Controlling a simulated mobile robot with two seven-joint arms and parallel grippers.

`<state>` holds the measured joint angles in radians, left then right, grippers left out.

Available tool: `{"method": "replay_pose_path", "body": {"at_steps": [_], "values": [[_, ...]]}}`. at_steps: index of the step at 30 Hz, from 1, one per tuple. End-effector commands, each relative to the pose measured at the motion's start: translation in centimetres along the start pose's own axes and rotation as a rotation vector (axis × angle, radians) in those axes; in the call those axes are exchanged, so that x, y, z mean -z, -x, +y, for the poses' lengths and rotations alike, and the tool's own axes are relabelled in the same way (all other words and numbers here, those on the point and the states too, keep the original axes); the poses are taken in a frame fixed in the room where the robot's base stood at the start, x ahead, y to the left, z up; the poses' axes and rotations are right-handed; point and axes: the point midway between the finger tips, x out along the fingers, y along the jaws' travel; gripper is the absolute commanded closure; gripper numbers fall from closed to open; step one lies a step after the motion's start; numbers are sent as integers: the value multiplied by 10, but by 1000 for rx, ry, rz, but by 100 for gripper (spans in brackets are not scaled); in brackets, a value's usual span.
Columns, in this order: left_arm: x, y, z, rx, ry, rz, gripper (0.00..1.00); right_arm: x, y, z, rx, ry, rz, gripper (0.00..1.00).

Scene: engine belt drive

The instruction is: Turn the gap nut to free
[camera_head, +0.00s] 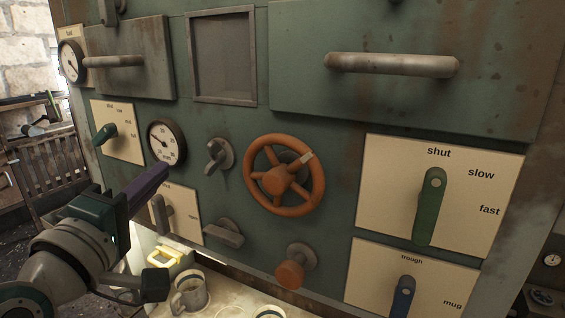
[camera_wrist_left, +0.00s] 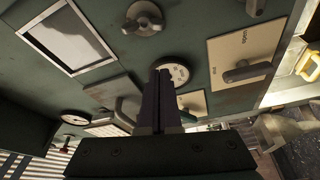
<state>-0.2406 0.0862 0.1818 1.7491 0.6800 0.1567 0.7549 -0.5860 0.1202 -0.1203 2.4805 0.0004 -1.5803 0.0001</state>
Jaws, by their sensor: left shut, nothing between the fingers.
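No label in view clearly reads "gap" or "free". A grey wing-shaped nut (camera_head: 217,155) on a round base sits on the green panel. A likely match is the round-based nut at the top of the wrist view (camera_wrist_left: 143,18). A grey lever (camera_head: 162,214) stands on a small cream plate (camera_head: 185,205) whose text is too small to read; my arm partly covers the plate. My left gripper (camera_head: 163,170) is shut and empty. Its dark fingers (camera_wrist_left: 160,78) appear close to the round gauge (camera_head: 166,143), left of the nut; contact cannot be told. My right gripper is out of view.
An orange handwheel (camera_head: 276,180), an orange knob (camera_head: 290,274), a green lever (camera_head: 428,207) and a blue lever (camera_head: 403,298) are on the panel. Drawer handles (camera_head: 392,64) project above. A mug (camera_head: 189,296) and yellow object (camera_head: 166,268) sit below.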

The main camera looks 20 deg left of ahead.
Motion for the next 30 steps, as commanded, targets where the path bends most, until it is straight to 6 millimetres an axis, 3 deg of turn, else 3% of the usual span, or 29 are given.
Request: {"method": "replay_pose_path", "body": {"at_steps": [8,16,30], "values": [[1,-61,2,-3,0,2,100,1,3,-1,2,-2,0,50],[-32,-48,1,0,1,0,100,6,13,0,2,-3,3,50],[-39,-45,2,7,20,0,100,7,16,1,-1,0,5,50]]}}
